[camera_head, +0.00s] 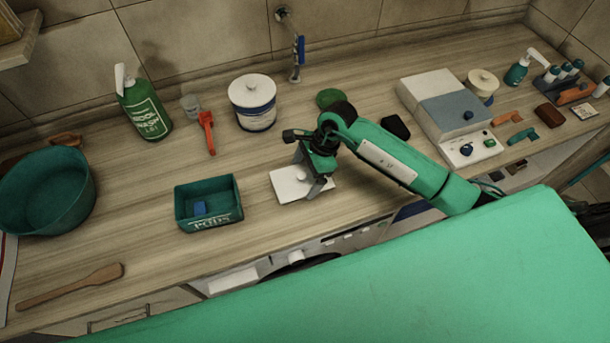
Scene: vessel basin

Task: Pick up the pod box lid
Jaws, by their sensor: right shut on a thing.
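The pod box lid (288,190) is a white square plate with a small knob, just right of the pod box. The teal pod box (209,222), marked PODS, stands open on the counter with a blue pod (200,208) inside. My right gripper (308,180) comes down over the lid from the right and is shut on it, at the knob. The fingers hide part of the lid's right side. I cannot tell whether the lid rests on the counter or is slightly raised. My left gripper is not in view.
A teal basin (45,195) and a wooden spatula (70,287) lie at the left. A green wool wash bottle (143,106), a red tool (207,132) and a white tub (253,103) stand behind. A white-and-grey appliance (445,112) stands at the right.

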